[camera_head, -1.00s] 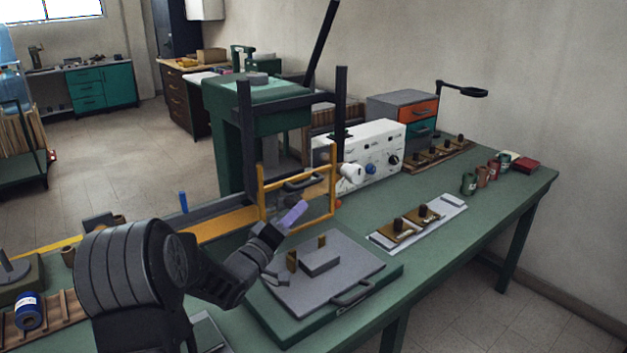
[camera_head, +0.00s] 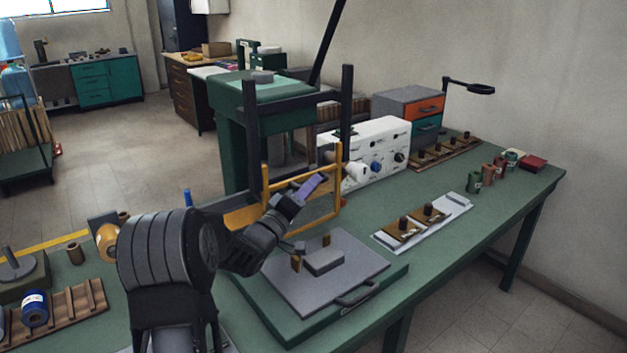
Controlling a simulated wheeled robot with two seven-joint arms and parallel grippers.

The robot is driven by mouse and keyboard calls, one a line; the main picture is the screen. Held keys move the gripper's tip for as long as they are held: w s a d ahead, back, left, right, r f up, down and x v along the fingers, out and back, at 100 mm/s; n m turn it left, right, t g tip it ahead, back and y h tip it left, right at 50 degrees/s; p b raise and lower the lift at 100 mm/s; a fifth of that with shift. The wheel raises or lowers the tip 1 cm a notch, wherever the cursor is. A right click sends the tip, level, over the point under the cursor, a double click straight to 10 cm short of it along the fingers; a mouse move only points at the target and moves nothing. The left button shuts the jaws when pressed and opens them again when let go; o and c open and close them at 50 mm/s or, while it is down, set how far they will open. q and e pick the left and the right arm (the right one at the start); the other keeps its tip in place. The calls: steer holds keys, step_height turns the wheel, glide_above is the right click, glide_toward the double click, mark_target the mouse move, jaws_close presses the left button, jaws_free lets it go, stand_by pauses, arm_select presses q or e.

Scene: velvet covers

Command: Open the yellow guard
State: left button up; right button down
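The yellow guard (camera_head: 338,188) is an upright rectangular frame at the front of the green press (camera_head: 236,150), between its dark posts. Its lower bar and right upright show clearly. My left gripper (camera_head: 309,186), with a purple pad at its tip, is in front of the guard and overlaps its upper middle, where the dark handle is mostly hidden. I cannot tell whether the fingers touch the handle or how far apart they are. My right gripper is not in view.
A grey plate with a block and handle (camera_head: 320,285) lies on the green bench before the guard. A white control box (camera_head: 372,150) stands close to the right. A tray with dark knobs (camera_head: 425,222) lies right of the plate. Spools stand on the left.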

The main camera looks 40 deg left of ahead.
arm_select(q)
steer(key=shift+x, duration=0.75)
jaws_close()
stand_by(0.9)
